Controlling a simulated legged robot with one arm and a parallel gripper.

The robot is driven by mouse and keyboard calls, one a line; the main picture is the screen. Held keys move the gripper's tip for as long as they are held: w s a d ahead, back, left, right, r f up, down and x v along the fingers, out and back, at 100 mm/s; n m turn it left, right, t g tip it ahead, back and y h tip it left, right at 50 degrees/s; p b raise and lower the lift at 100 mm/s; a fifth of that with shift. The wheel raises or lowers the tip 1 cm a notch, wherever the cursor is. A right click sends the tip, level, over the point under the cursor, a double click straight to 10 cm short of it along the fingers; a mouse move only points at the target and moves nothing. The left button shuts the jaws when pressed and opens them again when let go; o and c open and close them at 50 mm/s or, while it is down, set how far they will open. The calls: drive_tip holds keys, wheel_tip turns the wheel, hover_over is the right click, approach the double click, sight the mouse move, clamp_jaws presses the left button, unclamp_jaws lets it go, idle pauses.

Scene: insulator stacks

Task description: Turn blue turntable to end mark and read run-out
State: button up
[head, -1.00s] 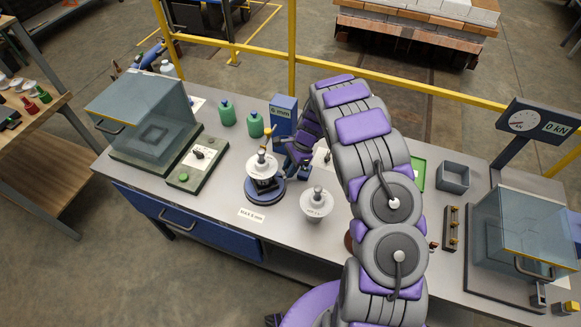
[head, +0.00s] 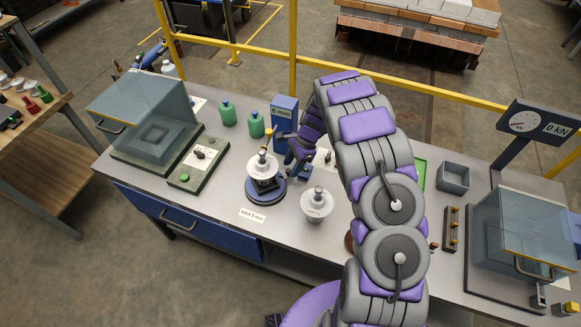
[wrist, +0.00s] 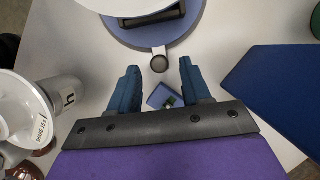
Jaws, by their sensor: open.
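The blue turntable (head: 267,196) stands on the bench with a white insulator (head: 262,167) on a dark fixture above it. In the wrist view the turntable's rim (wrist: 185,38) shows at the top, with a small round grey knob (wrist: 159,63) sticking out from it. My gripper (wrist: 159,68) is open, with one dark blue finger on each side of the knob and gaps between. In the head view my gripper (head: 289,146) is just right of the turntable. A blue post (head: 285,115) behind it carries a small mm display; I cannot read its figure surely.
A second white insulator (head: 317,204) stands right of the turntable, at the left in the wrist view. Green bottles (head: 256,125) stand behind. A control box (head: 198,164) and clear-covered case (head: 146,112) are left. A small white MAX label (head: 251,215) lies in front.

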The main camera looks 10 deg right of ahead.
drive_tip(key=p+v, duration=0.2)
drive_tip(key=v, duration=1.3)
drive_tip(key=shift+r, duration=0.15)
drive_tip(key=shift+d, duration=0.15)
drive_tip(key=shift+c, duration=0.2)
